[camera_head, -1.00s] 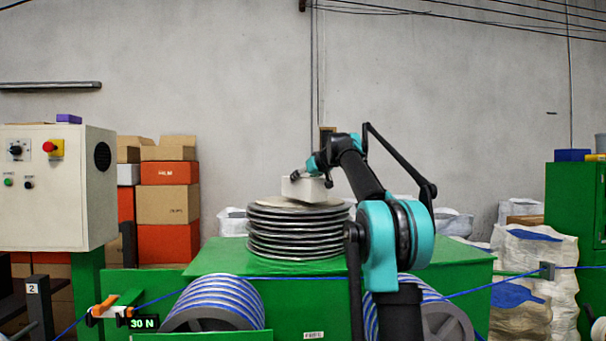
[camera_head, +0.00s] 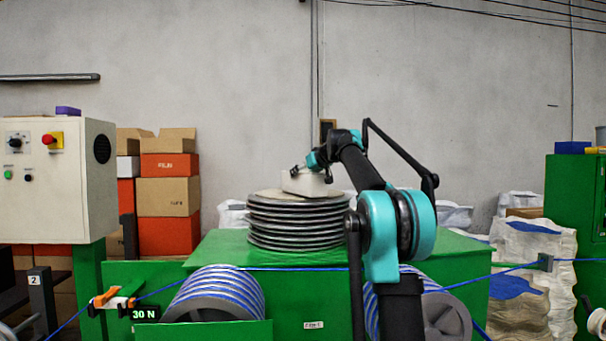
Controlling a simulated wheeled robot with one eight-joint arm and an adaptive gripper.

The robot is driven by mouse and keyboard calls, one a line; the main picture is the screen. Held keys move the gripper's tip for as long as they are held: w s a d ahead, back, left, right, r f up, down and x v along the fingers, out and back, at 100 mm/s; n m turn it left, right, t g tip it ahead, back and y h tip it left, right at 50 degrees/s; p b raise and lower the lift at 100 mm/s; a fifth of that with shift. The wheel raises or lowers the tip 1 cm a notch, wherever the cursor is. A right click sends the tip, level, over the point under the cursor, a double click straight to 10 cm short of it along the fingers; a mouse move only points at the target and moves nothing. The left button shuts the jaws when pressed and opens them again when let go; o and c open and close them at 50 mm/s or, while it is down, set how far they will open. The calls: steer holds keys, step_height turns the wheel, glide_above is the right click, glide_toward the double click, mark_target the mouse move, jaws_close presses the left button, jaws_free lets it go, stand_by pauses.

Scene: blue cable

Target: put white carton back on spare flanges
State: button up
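The white carton (camera_head: 304,186) is a small pale box at the top of the spare flanges (camera_head: 297,222), a stack of dark round discs on the green machine top. The carton's lower edge meets the pale top of the stack in the picture; I cannot tell whether it rests there or hangs just above. My gripper (camera_head: 311,173) reaches in from the right, with its dark fingers at the carton's upper left and right side. It appears shut on the carton, though the fingers are small and partly hidden.
Blue cable (camera_head: 480,277) runs across the front over two ribbed drums (camera_head: 215,296). A control box (camera_head: 55,185) stands left, beside stacked cardboard boxes (camera_head: 168,200). White sacks (camera_head: 530,265) and a green cabinet (camera_head: 575,215) stand right. The green top (camera_head: 225,250) is clear around the stack.

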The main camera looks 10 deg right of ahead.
steer(key=shift+f, duration=0.3)
steer(key=o, duration=2)
steer(key=shift+c, duration=0.2)
